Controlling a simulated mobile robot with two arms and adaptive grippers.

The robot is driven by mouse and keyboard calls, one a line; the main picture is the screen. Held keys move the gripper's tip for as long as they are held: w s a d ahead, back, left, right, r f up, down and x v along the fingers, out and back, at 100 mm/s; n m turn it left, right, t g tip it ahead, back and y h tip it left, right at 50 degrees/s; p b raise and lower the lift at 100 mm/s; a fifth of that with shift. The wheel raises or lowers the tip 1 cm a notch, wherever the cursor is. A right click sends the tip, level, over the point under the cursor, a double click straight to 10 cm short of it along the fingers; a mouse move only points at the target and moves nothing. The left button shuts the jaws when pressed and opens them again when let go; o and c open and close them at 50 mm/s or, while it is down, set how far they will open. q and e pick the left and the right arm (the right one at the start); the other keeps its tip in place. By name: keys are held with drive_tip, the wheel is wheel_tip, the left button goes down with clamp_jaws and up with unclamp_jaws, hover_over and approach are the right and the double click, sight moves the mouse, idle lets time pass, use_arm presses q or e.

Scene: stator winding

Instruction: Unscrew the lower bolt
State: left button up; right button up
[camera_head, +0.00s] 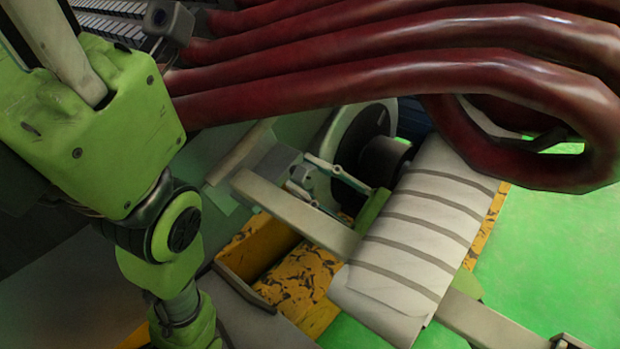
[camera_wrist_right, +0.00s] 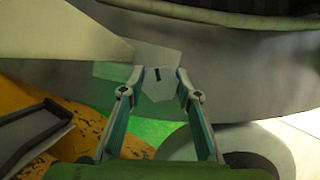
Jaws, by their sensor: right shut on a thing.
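The lower bolt (camera_wrist_right: 159,86) shows in the right wrist view as a pale grey hexagonal head with a short dark mark. My right gripper (camera_wrist_right: 162,80) is shut on it, one fingertip on each side. In the head view the bolt (camera_head: 300,174) is small, next to a grey block, with the fingers of my right gripper (camera_head: 299,173) around it. How far the bolt stands out cannot be told. My left gripper is not in view.
Thick dark red tubes (camera_head: 400,65) cross the top of the head view. A pale wrapped piece with grey bands (camera_head: 425,225) lies on a beige bar (camera_head: 295,213). A worn yellow frame (camera_head: 305,285) lies below.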

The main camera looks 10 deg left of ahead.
drive_tip(key=shift+n+g, duration=0.4)
drive_tip(key=shift+n, duration=0.7)
drive_tip(key=o, duration=1.1)
drive_tip(key=v, duration=1.2)
drive_tip(key=shift+d+r, duration=0.1)
